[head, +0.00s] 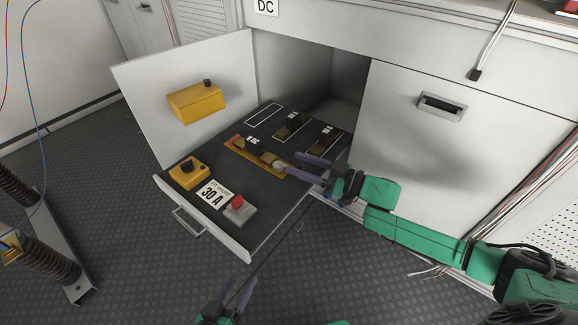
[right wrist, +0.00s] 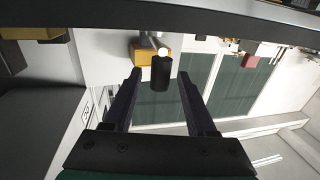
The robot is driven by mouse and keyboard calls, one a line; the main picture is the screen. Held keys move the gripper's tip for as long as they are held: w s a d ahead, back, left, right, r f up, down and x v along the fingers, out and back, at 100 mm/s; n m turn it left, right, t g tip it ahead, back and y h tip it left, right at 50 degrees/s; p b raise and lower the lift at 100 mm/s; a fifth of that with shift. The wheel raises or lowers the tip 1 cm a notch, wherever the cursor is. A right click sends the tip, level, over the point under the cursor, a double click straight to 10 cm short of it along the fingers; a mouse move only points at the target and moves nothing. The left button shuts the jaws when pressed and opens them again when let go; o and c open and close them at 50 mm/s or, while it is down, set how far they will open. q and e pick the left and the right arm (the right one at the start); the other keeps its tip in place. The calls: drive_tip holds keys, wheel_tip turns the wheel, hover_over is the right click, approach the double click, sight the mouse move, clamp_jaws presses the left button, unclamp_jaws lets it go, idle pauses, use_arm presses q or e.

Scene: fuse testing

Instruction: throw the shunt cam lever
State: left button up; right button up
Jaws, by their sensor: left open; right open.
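A long orange base (head: 243,150) with brass-coloured blocks lies on the dark top of the pulled-out drawer. A small pale round end shows at its right end, by my right gripper (head: 297,166); I take this as the shunt cam lever (head: 279,165). My right gripper is open, its fingers pointing left at that end. In the right wrist view, a black cylinder with a white round tip (right wrist: 161,73) stands between the open fingertips, with a visible gap on each side. My left gripper (head: 236,287) is open and empty, low in front of the drawer.
The drawer (head: 255,225) also carries a yellow box with a black knob (head: 188,174), a 30 A label (head: 212,194), a red button (head: 237,202) and dark fuse blocks (head: 292,125). The open door (head: 145,85) bears another yellow box (head: 196,103). A closed cabinet front (head: 400,150) stands right.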

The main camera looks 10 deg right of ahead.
drive_tip(key=x, duration=0.3)
drive_tip(key=shift+w+a, duration=0.15)
clamp_jaws()
idle(1.2)
